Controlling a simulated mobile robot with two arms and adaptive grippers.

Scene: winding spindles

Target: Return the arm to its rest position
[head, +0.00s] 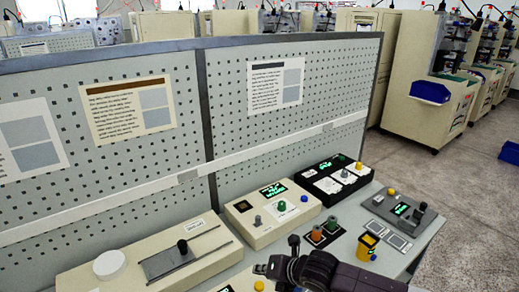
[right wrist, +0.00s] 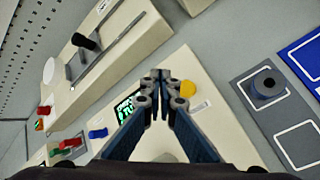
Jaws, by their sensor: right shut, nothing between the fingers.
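My right gripper (head: 294,243) is low in the middle of the head view, at the front of the bench, with its arm coming in from the bottom right. In the right wrist view its fingers (right wrist: 155,76) are together and empty. They are over a beige box with a green-lit display (right wrist: 127,106) and a yellow knob (right wrist: 187,88). I cannot tell whether the fingertips touch the box. The gripper partly hides this box in the head view. My left gripper is not in view.
A beige slider box (head: 150,262) with a black knob stands to the left. Boxes with displays, a beige one (head: 272,212) and a black one (head: 333,180), stand behind the gripper. A grey panel (head: 410,210) is at right. A perforated board (head: 230,130) closes off the back.

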